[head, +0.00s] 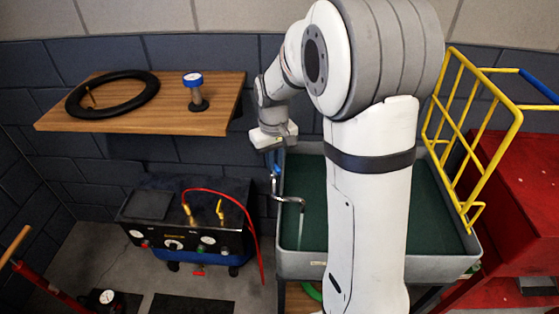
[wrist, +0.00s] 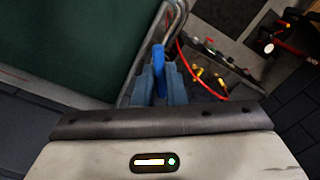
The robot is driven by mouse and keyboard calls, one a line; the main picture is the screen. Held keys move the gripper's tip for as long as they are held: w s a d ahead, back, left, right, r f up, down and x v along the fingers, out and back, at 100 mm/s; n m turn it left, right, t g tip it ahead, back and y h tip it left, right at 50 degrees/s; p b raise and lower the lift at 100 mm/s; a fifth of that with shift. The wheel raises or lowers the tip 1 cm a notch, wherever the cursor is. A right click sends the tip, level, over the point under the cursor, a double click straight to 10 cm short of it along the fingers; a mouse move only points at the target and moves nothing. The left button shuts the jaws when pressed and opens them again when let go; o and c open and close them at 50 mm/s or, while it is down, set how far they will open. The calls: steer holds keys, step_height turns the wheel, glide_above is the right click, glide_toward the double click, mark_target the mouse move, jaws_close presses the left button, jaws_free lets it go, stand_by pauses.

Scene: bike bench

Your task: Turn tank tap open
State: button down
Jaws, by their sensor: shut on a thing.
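The tank (head: 380,266) is a grey basin with a dark green inside, and my arm stands in front of part of it. The tap (head: 289,199) is a bent metal pipe at the tank's left edge, with a blue handle (head: 277,171). A thin pale streak hangs below the spout; I cannot tell for certain that it is water. My gripper (head: 275,152) is above the tap, pointing down. In the wrist view, the blue handle (wrist: 158,57) stands between the two fingers of my gripper (wrist: 159,76), which are shut on it. The fingers hide the handle's lower part.
A wooden wall shelf (head: 140,125) with a black tyre (head: 112,94) and a blue-topped gauge (head: 194,92) is left of my arm. Below stands a black and blue machine (head: 185,222) with a red hose. A yellow rack (head: 470,130) and red cabinet (head: 520,190) are right.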

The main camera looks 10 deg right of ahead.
steer(key=n, duration=0.5)
steer(key=shift+s+f+n+b, duration=0.15)
steer(key=shift+n+b, duration=0.15)
steer(key=n, duration=0.5)
steer(key=shift+n, duration=0.4)
steer(key=c, duration=1.6)
jaws_free()
steer(key=shift+s+a, duration=0.1)
steer(key=shift+a, duration=0.05)
steer(key=shift+o, duration=0.6)
step_height(320, 180, up, 8)
steer(key=shift+b, duration=0.35)
